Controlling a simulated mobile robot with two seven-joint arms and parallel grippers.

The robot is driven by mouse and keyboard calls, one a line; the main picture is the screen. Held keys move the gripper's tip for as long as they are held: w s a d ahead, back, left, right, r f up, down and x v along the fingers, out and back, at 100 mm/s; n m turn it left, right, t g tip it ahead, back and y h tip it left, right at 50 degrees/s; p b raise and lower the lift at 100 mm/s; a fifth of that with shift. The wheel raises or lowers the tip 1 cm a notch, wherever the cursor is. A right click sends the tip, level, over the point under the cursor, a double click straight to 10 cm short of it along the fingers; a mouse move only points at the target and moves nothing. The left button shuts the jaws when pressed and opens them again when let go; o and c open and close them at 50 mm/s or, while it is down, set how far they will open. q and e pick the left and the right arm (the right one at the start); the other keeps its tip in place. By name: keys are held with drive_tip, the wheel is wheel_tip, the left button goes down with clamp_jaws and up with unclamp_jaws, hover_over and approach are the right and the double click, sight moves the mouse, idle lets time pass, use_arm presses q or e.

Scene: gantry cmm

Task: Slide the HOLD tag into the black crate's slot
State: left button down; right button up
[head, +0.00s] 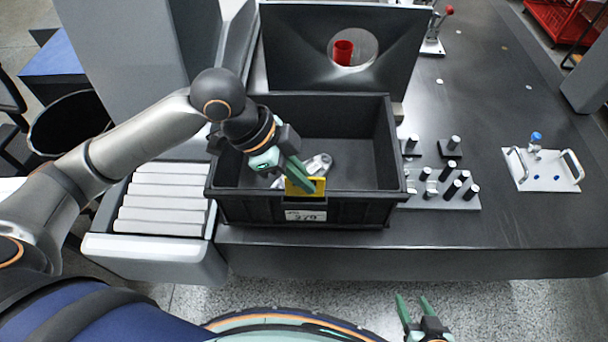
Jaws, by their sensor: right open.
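The black crate (345,208) stands near the front edge of the table, with a white label marked 379 (305,215) on its front wall. The yellow HOLD tag (318,186) is upright at the crate's front rim, just above the label. My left gripper (300,184) reaches over the crate from the left, its green fingers shut on the tag. The fingers cover part of the tag, so I cannot tell whether its lower edge is in the slot. My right gripper (413,308) is open and empty at the bottom, in front of the table.
A metal part (318,164) lies inside the crate. A roller conveyor (163,198) is at left. A dark panel with a round hole (290,50) stands behind the crate. A block with several pins (440,190) and a white plate with handles (543,172) are at right.

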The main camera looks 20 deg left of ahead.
sight(304, 195)
use_arm(q)
drive_tip(key=shift+f+p, duration=0.1)
drive_tip(key=shift+p, duration=0.2)
drive_tip(key=shift+f, duration=0.45)
idle(0.3)
drive_tip(key=shift+f, duration=0.45)
idle(0.4)
drive_tip(key=shift+f, duration=0.2)
drive_tip(key=shift+f, duration=0.15)
idle(0.4)
drive_tip(key=shift+f, duration=0.35)
drive_tip(key=shift+f, duration=0.1)
